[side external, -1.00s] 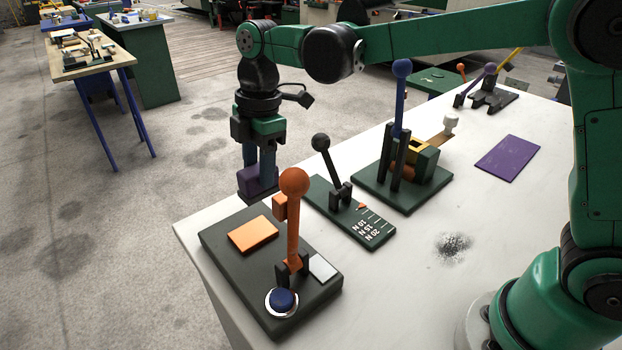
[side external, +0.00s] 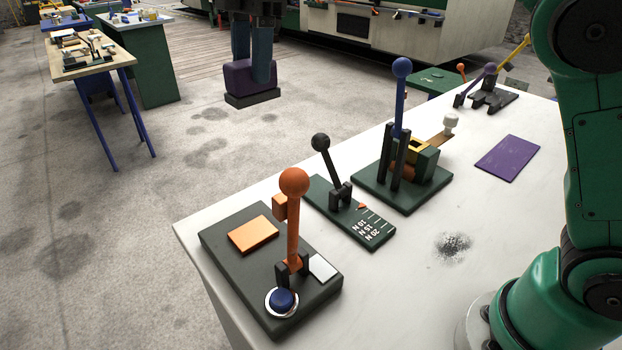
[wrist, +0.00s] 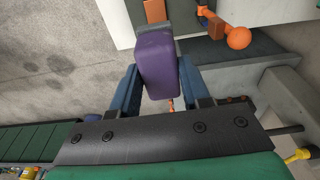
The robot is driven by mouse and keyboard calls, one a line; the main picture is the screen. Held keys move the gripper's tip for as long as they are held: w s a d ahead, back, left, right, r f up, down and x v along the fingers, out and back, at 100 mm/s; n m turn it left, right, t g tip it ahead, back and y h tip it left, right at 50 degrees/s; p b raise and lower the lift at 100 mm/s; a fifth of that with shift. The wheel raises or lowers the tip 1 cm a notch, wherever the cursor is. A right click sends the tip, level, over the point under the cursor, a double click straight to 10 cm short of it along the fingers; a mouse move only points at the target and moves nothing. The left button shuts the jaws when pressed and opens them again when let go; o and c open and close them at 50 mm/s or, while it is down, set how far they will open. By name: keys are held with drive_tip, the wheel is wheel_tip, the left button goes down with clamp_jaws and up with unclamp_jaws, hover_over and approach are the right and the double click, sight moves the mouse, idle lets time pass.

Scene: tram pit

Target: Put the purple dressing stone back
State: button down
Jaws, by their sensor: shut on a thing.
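The purple dressing stone (side external: 248,76) is a purple block with a dark underside. My gripper (side external: 251,68) is shut on it and holds it up in the air, clear of the bench. In the wrist view the stone (wrist: 157,62) sits between the blue fingers of my gripper (wrist: 158,80). A flat purple pad (side external: 507,158) lies bare on the white bench (side external: 400,285), toward its right side and away from the stone.
A dark base with an orange lever (side external: 293,225), a green scale plate with a black-knobbed lever (side external: 321,143) and a green fixture with a blue lever (side external: 401,70) stand along the bench. A purple-knobbed lever (side external: 490,69) is at the far end.

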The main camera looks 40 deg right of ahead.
drive_tip(key=s+d, duration=0.3)
drive_tip(key=s, duration=0.7)
drive_tip(key=s+d, duration=0.3)
drive_tip(key=s, duration=0.6)
drive_tip(key=f, duration=0.5)
drive_tip(key=shift+s+f, duration=0.25)
drive_tip(key=shift+f, duration=0.05)
wheel_tip(320, 180, down, 20)
drive_tip(key=shift+r, duration=0.2)
drive_tip(key=shift+f, duration=0.2)
